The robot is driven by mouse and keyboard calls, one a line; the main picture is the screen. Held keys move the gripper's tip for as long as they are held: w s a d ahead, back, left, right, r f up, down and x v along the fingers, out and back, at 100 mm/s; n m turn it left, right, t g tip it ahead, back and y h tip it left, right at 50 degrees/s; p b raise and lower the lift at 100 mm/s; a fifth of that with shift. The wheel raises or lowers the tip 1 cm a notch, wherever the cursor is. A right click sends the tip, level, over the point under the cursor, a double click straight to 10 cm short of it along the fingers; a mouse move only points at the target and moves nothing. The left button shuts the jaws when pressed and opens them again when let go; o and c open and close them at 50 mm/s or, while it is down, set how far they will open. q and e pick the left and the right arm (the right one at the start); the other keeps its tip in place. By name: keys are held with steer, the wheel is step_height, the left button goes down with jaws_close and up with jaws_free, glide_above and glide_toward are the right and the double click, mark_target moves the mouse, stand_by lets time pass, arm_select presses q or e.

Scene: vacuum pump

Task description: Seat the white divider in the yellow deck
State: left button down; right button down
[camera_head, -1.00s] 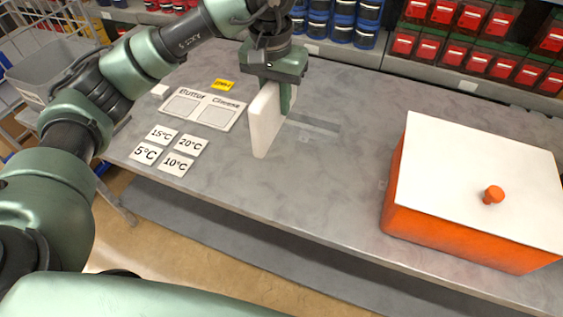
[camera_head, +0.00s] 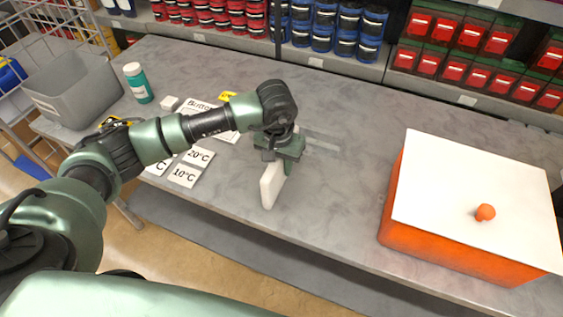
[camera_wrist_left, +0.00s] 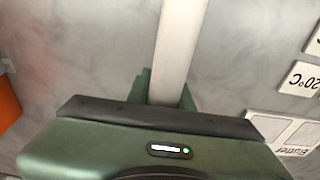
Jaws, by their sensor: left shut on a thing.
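The white divider (camera_head: 271,186) is a thin upright panel over the front part of the grey table. My left gripper (camera_head: 284,166) is shut on it from above. In the left wrist view the divider (camera_wrist_left: 177,45) runs away from between the two green fingers (camera_wrist_left: 166,92). Whether its lower edge touches the table is unclear. My right gripper is not in view.
An orange box (camera_head: 440,250) with a white lid (camera_head: 470,180) stands at the right. Temperature cards (camera_head: 185,177) lie left of the divider. A green bottle (camera_head: 138,83) and a grey bin (camera_head: 75,90) are at the left. Shelf bins line the back. The table between divider and orange box is clear.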

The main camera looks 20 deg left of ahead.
arm_select(q)
steer(key=shift+f, duration=0.15)
steer(key=c, duration=1.3)
jaws_free()
steer(key=shift+o, duration=0.2)
